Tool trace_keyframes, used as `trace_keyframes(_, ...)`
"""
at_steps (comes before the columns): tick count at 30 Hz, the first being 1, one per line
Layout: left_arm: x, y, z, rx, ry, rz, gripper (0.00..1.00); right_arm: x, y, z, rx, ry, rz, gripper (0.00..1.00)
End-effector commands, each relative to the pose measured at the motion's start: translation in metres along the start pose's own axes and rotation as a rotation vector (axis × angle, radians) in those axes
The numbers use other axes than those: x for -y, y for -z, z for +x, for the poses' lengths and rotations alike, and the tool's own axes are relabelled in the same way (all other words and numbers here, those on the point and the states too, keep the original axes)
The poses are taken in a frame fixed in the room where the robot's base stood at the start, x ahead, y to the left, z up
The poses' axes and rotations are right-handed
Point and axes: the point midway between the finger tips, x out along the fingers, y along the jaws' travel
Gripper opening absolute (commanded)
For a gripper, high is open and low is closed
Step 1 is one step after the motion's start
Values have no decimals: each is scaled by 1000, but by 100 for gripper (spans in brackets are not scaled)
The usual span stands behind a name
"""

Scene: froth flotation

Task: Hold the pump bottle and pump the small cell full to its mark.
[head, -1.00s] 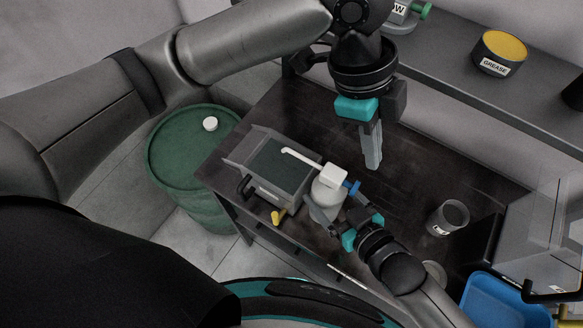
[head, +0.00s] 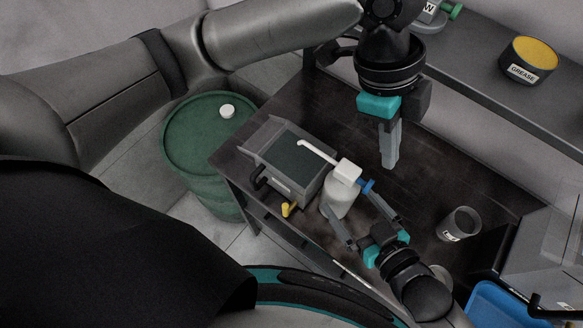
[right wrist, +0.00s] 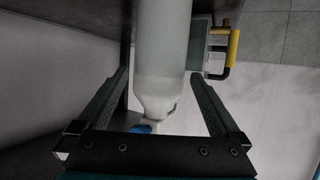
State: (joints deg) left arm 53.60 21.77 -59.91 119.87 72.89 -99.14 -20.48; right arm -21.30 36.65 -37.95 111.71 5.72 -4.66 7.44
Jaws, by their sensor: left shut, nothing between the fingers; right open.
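The white pump bottle (head: 338,200) stands upright on the dark table, its pump head (head: 347,171) on top. Its thin spout reaches left over the small cell (head: 304,192), a grey open box with a dark green inside. Any mark on the cell is too small to tell. My right gripper (head: 352,202) is open, with its fingers pointing at the bottle. In the right wrist view the bottle (right wrist: 163,50) lies between the open fingers, with gaps on both sides. My left gripper (head: 390,165) is shut and empty, pointing down to the right of the pump head, apart from it.
A yellow lever (head: 288,209) and a black handle sit at the cell's front. A grey cup (head: 460,223) stands to the right. A green drum (head: 190,150) is left of the table. A shelf behind holds a grease tin (head: 528,62). A blue tray (head: 500,305) is front right.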

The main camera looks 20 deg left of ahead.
Motion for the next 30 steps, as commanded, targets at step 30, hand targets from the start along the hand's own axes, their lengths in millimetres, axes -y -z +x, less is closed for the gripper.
trace_keyframes(30, 0, 0, 0, 0, 0, 0, 0, 0, 0, -80, 0, 1, 0, 100)
